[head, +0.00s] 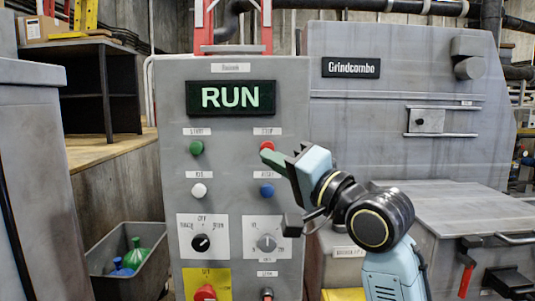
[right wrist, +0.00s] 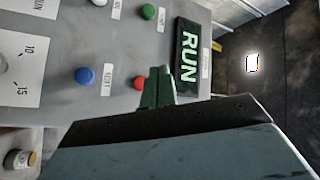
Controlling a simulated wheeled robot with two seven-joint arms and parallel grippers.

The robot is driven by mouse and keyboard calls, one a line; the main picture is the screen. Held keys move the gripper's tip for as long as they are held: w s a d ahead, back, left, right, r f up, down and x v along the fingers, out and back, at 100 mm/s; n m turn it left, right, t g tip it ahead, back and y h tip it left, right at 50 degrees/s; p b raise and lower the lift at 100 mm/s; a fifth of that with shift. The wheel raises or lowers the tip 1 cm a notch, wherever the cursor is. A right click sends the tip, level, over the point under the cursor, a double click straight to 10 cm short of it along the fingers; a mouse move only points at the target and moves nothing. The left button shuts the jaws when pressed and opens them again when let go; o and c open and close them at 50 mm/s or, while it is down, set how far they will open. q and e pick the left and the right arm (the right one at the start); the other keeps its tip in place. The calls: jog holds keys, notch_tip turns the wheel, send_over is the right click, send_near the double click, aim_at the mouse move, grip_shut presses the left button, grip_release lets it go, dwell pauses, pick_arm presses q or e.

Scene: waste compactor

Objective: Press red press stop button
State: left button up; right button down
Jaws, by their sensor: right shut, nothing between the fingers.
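The red stop button (head: 266,146) is on the upper right of the grey control panel (head: 226,160), under a small label and below the display (head: 231,97) reading RUN. My right gripper (head: 267,155) is shut and empty, its green fingertips at the lower edge of the red button in the head view. In the right wrist view the red button (right wrist: 139,82) shows just left of the shut green fingertips (right wrist: 158,80). I cannot tell whether they touch it. My left gripper is not in view.
A green button (head: 196,147), a white button (head: 199,190) and a blue button (head: 267,190) are nearby on the panel, with dials below. A red knob (head: 205,292) on yellow is lower left. The Grindcombo machine (head: 400,120) stands to the right, a grey bin (head: 128,250) to the left.

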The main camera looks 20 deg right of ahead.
jog(key=shift+w+d, duration=0.25)
jog(key=shift+w, duration=0.6)
jog(key=shift+w+d, duration=0.25)
jog(key=shift+w, duration=0.65)
jog(key=shift+w+d, duration=0.25)
jog(key=shift+w, duration=0.6)
jog(key=shift+w+d+p, duration=0.1)
jog(key=shift+w+p, duration=0.2)
jog(key=shift+w, duration=0.1)
jog(key=shift+w+d, duration=0.15)
jog(key=shift+w, duration=0.3)
dwell(0.6)
jog(key=shift+s+p, duration=0.15)
jog(key=shift+p, duration=0.15)
jog(key=shift+s+a+p, duration=0.25)
jog(key=shift+s+p, duration=0.1)
jog(key=shift+s, duration=0.35)
